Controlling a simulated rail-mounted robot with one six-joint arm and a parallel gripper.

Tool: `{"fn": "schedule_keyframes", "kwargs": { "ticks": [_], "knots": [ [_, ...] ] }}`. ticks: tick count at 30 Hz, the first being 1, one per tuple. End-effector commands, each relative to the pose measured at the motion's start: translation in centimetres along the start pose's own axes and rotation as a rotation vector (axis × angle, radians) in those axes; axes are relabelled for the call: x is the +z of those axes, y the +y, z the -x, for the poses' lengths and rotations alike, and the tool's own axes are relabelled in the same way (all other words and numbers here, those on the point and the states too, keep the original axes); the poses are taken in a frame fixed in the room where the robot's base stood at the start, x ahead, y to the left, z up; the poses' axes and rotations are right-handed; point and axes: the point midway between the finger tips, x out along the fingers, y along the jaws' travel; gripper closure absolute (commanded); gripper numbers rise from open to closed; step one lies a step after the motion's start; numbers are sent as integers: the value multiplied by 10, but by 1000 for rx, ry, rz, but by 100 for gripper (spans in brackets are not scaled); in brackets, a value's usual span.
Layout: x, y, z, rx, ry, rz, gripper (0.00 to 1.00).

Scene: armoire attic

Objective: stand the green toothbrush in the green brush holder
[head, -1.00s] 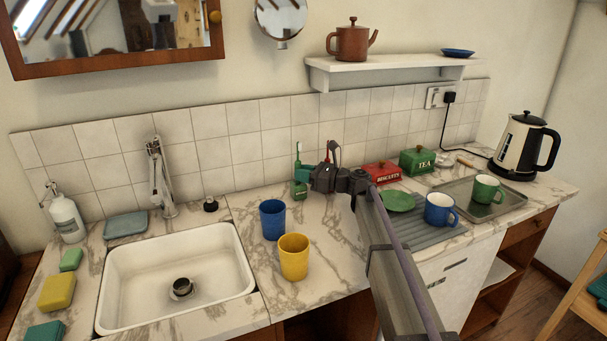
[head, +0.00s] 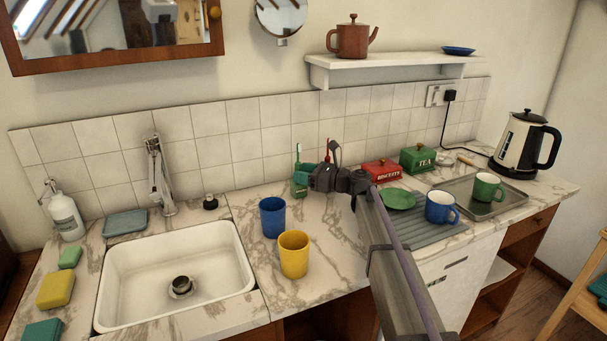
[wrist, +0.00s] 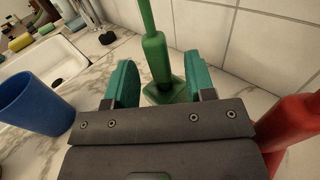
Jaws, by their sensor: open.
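The green toothbrush (head: 297,153) stands upright in the green brush holder (head: 300,188) by the tiled wall. In the wrist view the toothbrush (wrist: 147,18) rises out of the holder's tube (wrist: 156,58), above a square foot (wrist: 165,93). My gripper (head: 304,178) is at the holder. In the wrist view its teal fingers (wrist: 158,82) are open, one on each side of the holder, with visible gaps. The toothbrush's lower end is hidden inside the tube.
A red holder (wrist: 291,125) stands close on the right in the wrist view. A blue cup (head: 272,218) and a yellow cup (head: 293,255) stand in front. The red biscuits tin (head: 381,172) is right of my gripper. The sink (head: 175,275) is left.

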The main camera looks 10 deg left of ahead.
Motion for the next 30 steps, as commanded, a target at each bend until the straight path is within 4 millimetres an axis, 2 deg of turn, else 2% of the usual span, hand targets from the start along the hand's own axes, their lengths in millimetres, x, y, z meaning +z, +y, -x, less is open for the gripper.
{"fn": "schedule_keyframes", "kwargs": {
  "ticks": [4, 12, 15, 19, 30],
  "knots": [
    [0, 0, 20, -4, 0, 0, 50],
    [0, 1, 86, -3, 0, 0, 50],
    [0, 0, 101, -1, 0, 0, 50],
    [0, 0, 108, -1, 0, 0, 50],
    [0, 0, 107, 0, 0, 0, 50]
  ]
}}
